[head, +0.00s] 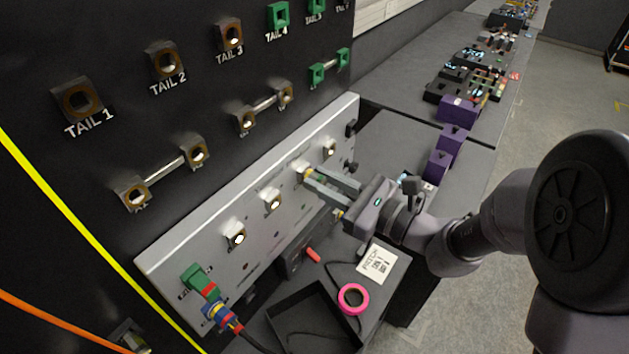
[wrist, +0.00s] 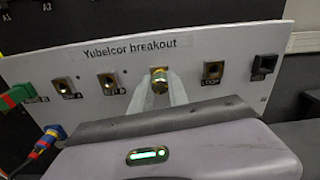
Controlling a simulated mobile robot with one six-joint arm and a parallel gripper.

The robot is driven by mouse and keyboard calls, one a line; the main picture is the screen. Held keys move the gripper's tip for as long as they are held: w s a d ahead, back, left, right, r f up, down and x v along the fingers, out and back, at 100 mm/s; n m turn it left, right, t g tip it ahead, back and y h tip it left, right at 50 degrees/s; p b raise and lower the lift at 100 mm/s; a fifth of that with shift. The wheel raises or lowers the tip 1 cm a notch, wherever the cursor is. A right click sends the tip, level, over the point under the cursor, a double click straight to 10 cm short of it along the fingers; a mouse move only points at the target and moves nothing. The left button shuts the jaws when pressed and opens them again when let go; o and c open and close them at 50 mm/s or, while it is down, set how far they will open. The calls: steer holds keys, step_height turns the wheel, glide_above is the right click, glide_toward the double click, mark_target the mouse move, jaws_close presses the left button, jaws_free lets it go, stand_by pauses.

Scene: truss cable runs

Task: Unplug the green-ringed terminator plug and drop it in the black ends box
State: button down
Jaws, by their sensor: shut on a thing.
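My gripper (head: 311,178) reaches the grey breakout panel (head: 225,205) from the right, its fingers closed around a small plug at a socket. The plug also shows between the fingertips in the wrist view (wrist: 160,86), small and yellowish-green; a green ring cannot be made out clearly. It appears to sit at the panel face, and the fingers hide most of it. An open black box (head: 281,318), likely the ends box, stands on the bench below the panel. A thin dark cable shows in or across it.
A green socket (head: 194,276) with a red, blue and yellow cable plug sits at the panel's lower left. Pink tape (head: 353,287), a white label card (head: 378,264) and a red piece (head: 313,255) lie near the box. Purple blocks (head: 452,140) stand farther back.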

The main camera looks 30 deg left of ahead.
steer(key=shift+n+b, duration=0.7)
steer(key=shift+b, duration=0.15)
steer(key=shift+n+b, duration=1.3)
steer(key=shift+b, duration=0.65)
steer(key=shift+d+n+b, duration=0.2)
steer(key=shift+n+b, duration=0.1)
steer(key=shift+b, duration=0.35)
steer(key=shift+n+b, duration=1.1)
steer(key=shift+b, duration=0.55)
steer(key=shift+r, duration=0.1)
steer(key=shift+n+b, duration=0.4)
steer(key=shift+b, duration=0.3)
steer(key=shift+s+n+b, duration=0.1)
steer(key=shift+n+b, duration=1)
steer(key=shift+b, duration=0.75)
